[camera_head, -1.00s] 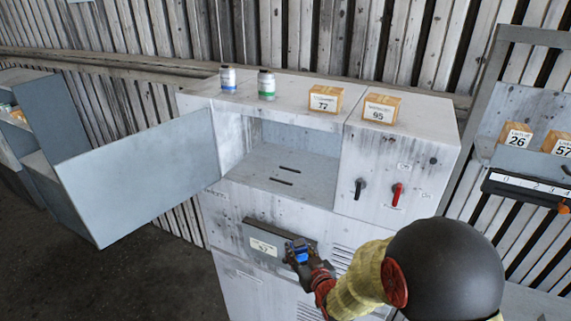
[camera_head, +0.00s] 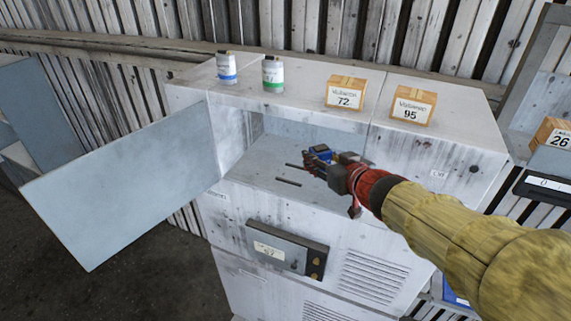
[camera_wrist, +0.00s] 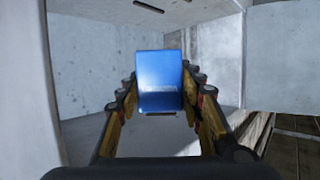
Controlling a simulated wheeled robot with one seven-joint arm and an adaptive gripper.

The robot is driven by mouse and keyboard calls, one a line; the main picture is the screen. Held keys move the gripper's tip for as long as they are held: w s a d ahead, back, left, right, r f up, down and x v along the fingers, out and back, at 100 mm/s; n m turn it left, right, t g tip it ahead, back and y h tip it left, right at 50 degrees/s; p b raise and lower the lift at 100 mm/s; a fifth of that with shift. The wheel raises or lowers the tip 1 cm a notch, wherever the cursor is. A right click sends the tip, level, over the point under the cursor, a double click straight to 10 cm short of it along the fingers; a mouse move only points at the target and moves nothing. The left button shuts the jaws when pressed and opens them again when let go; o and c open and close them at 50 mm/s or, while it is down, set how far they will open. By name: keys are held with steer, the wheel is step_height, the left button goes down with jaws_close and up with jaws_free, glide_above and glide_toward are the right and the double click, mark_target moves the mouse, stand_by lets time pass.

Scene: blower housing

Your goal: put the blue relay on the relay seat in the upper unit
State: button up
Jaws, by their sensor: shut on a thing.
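The blue relay (camera_head: 320,153) is held in my gripper (camera_head: 324,160) at the opening of the upper unit (camera_head: 230,190). The relay fills the middle of the wrist view (camera_wrist: 160,80), between the two yellow-sided fingers. My gripper is shut on it. Two dark slots (camera_head: 288,182) lie in the compartment floor, the relay close to their right ends in the head view. I see no other mark of a relay seat. A slot also shows at the top of the wrist view (camera_wrist: 149,6). Whether the relay touches the floor cannot be told.
The unit's grey door (camera_head: 130,185) stands open to the left. Two bottles, blue-banded (camera_head: 226,67) and green-banded (camera_head: 272,75), and two boxes labelled 72 (camera_head: 345,92) and 95 (camera_head: 411,105) stand on top. A small panel (camera_head: 285,250) juts out below the opening.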

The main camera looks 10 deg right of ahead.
steer(key=shift+w, duration=0.4)
steer(key=w+a+f+b, duration=0.1)
steer(key=w+f, duration=0.1)
steer(key=w, duration=0.2)
steer(key=w+a+f+b, duration=0.1)
steer(key=w+f, duration=0.2)
steer(key=w, duration=0.1)
steer(key=w+a+f+b, duration=0.1)
steer(key=w+f+b, duration=0.1)
steer(key=w+f, duration=0.1)
steer(key=shift+w+f, duration=0.15)
steer(key=shift+w, duration=0.45)
steer(key=shift+w+a+f, duration=0.15)
steer(key=shift+w+f, duration=0.2)
steer(key=shift+f, duration=0.15)
steer(key=shift+w+f+b, duration=0.15)
steer(key=shift+f+b, duration=0.15)
steer(key=shift+f, duration=1.3)
steer(key=shift+f, duration=0.2)
steer(key=o, duration=1.2)
